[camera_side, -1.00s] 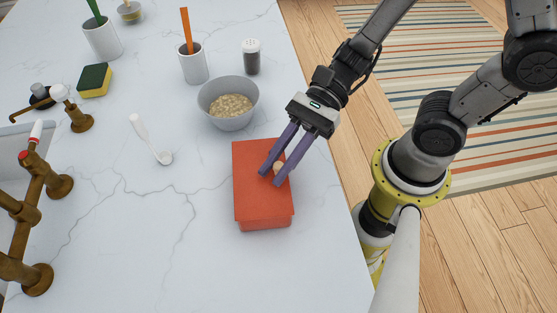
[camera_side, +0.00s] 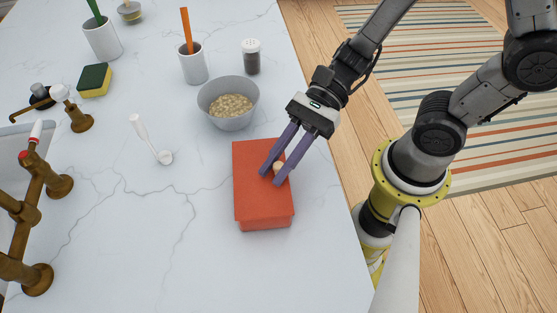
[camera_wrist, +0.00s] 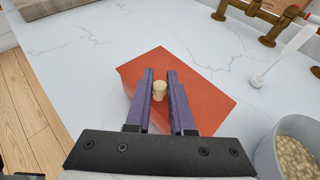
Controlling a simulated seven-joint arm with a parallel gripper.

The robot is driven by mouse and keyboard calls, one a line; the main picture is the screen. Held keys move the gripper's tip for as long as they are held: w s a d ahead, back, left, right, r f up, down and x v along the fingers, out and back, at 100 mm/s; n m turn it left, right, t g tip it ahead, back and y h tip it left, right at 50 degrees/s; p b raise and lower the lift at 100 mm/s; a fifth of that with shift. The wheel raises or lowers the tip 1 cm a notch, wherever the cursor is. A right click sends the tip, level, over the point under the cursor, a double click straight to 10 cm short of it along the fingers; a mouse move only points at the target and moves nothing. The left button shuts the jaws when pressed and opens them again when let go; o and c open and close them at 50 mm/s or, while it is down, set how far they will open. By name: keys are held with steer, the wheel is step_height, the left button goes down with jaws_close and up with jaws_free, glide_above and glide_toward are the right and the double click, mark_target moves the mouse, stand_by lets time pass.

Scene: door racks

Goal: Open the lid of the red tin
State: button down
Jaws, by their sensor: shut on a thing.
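The red tin (camera_side: 262,205) stands on the marble counter near its right edge, with its flat red lid (camera_side: 250,165) on top. A small beige knob (camera_side: 278,167) stands on the lid, and it also shows in the wrist view (camera_wrist: 159,88). My gripper (camera_side: 272,175) comes down from the upper right with its purple fingers on either side of the knob, shut on it. In the wrist view my gripper (camera_wrist: 160,86) has one finger to the left and one to the right of the knob. The lid looks seated on the tin.
A grey bowl of grain (camera_side: 229,102) stands just behind the tin. A white ladle (camera_side: 153,143) lies to its left. A shaker (camera_side: 251,57), a utensil cup (camera_side: 194,65) and a sponge (camera_side: 95,80) are farther back. The brass faucet (camera_side: 40,205) is at left.

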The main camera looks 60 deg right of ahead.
stand_by(0.3)
steer(key=w+a, duration=0.5)
steer(key=w, duration=0.1)
steer(key=shift+a, duration=0.15)
steer(key=c, duration=0.8)
jaws_free()
steer(key=shift+s, duration=0.1)
steer(key=shift+o, duration=0.2)
steer(key=v, duration=1.4)
